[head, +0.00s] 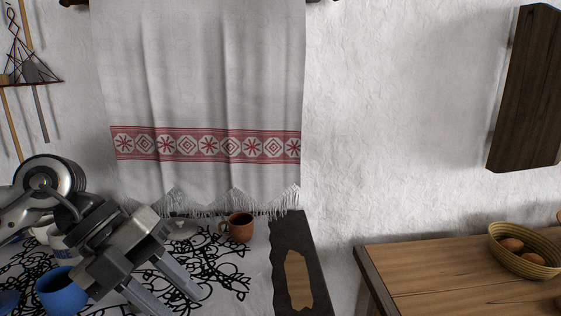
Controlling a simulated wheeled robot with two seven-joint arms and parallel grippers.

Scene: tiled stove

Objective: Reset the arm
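My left arm comes in from the left. Its gripper (179,303) points down and to the right over the patterned cloth (222,292). The two fingers are apart, with only cloth visible between them. A brown cup (240,230) stands beyond the gripper, to its right and apart from it. A blue mug (60,292) stands to the left of the gripper. The arm partly hides light-coloured dishes behind it. My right arm and gripper are not in view.
A wooden table (430,268) at right holds a wicker basket (527,262) with brown rolls. A dark panel (283,232) edges the cloth. A white towel (200,80) with a red band hangs behind. A dark wooden cabinet (527,90) is on the right wall.

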